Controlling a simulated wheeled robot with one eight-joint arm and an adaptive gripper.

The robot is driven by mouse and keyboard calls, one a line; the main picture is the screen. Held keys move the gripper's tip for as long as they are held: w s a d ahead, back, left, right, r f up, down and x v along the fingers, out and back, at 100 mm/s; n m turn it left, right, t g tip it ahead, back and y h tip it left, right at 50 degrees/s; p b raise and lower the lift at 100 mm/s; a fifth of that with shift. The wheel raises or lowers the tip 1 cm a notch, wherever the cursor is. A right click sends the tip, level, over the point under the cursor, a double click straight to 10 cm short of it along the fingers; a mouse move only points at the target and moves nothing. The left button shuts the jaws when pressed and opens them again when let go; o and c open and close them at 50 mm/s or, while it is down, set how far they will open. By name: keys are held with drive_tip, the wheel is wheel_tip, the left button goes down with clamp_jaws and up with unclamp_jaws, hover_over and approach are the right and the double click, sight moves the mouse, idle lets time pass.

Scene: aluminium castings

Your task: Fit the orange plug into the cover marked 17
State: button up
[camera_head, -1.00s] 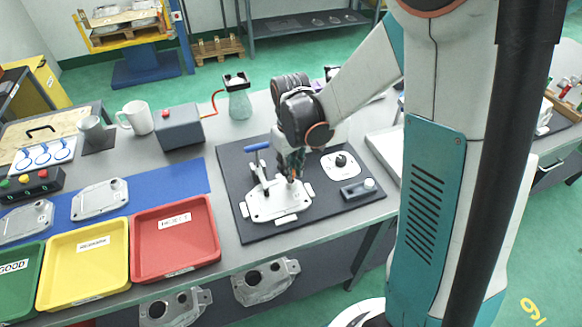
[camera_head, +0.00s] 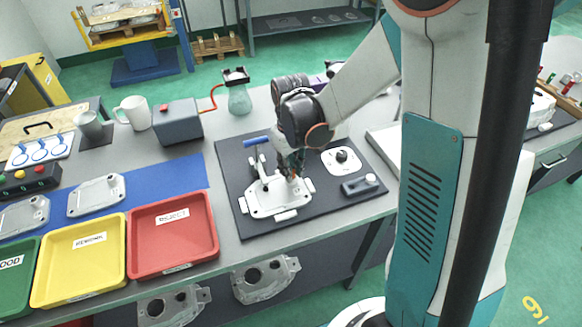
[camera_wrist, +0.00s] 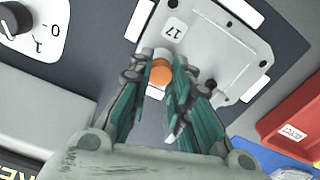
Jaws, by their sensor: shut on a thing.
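The cover marked 17 (camera_wrist: 207,49) is a light grey casting lying flat, with its number label near one end in the wrist view. In the head view the cover (camera_head: 275,199) sits on the dark mat among white blocks. My gripper (camera_wrist: 162,72) is shut on the orange plug (camera_wrist: 161,74), whose round orange end shows between the teal fingers. The plug is at the labelled end of the cover, over or at a pale round boss. I cannot tell how deep it sits. In the head view my gripper (camera_head: 292,172) reaches down to the cover's right end and mostly hides the plug.
A blue-handled clamp (camera_head: 257,142) stands at the cover's back left. A knob on a white plate (camera_head: 342,160) and a small grey block (camera_head: 359,187) lie to the right. Red (camera_head: 137,267) and yellow (camera_head: 38,297) trays are left. Other castings lie on the blue mat (camera_head: 150,182).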

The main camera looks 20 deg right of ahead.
drive_tip(key=o, duration=0.7)
drive_tip(key=shift+r, duration=0.1)
wheel_tip(320, 180, up, 12)
drive_tip(key=shift+f, duration=0.1)
idle(0.5)
drive_tip(key=s+r+m+t, duration=0.1)
drive_tip(key=s+r+t, duration=0.1)
drive_tip(key=s, duration=0.3)
drive_tip(key=s+r+m+t, duration=0.1)
drive_tip(key=s+r+t, duration=0.1)
drive_tip(key=s, duration=0.3)
drive_tip(key=s+r+m+t, duration=0.1)
drive_tip(key=s+r+t, duration=0.1)
drive_tip(key=s, duration=0.3)
drive_tip(key=shift+r+t, duration=0.1)
drive_tip(key=shift+t, duration=0.5)
